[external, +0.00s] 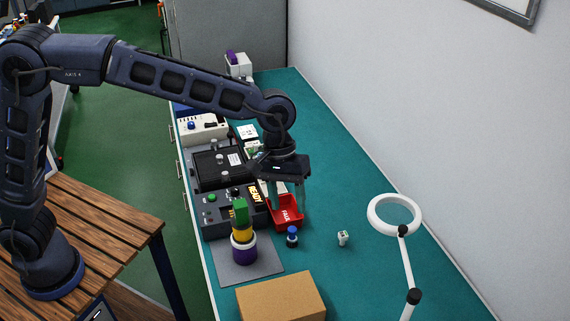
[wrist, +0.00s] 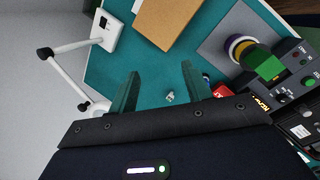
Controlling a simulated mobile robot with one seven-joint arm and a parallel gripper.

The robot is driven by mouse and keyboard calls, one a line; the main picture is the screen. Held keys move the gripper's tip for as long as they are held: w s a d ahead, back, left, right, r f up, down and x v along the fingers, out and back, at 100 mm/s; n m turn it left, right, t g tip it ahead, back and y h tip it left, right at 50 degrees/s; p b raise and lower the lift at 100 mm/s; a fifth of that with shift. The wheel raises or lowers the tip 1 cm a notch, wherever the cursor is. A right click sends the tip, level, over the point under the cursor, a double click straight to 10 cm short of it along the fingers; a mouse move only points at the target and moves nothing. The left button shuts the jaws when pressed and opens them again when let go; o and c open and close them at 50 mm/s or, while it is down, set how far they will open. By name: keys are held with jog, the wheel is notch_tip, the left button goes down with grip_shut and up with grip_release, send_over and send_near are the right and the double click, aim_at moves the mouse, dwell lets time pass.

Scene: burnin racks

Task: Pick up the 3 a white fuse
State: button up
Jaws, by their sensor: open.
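A small white block-like piece, probably the white fuse (external: 342,238), stands on the teal bench top to the right of the red bin. Its rating is too small to read. It also shows in the wrist view (wrist: 170,96), low between my two fingers and beyond them on the bench. My gripper (external: 286,202) is open and empty. It points down above the red bin, up and to the left of the white piece in the external view. In the wrist view the fingers (wrist: 160,70) are spread apart and touch nothing.
A red bin marked FAIL (external: 287,226) sits under my gripper. A blue-topped black knob-like piece (external: 292,237) stands beside it. A stacked coloured tower (external: 243,248) on a grey mat, a cardboard box (external: 281,299), a test panel (external: 215,215) and a white ring lamp (external: 376,222) surround clear bench.

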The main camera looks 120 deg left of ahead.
jog(key=w+a+f+n, duration=0.5)
jog(key=a+f, duration=0.5)
jog(key=a, duration=0.3)
jog(key=n+h, duration=0.1)
jog(key=n, duration=0.3)
send_near(343, 233)
jog(key=f, duration=0.1)
jog(key=x, duration=0.5)
jog(key=shift+w+f, duration=0.3)
jog(key=shift+d+x, duration=0.15)
jog(key=shift+x, duration=1.2)
jog(key=shift+d+x, duration=0.1)
jog(key=shift+x, duration=1.2)
jog(key=shift+r+t, duration=0.1)
jog(key=shift+t, duration=0.2)
jog(key=c, duration=1.1)
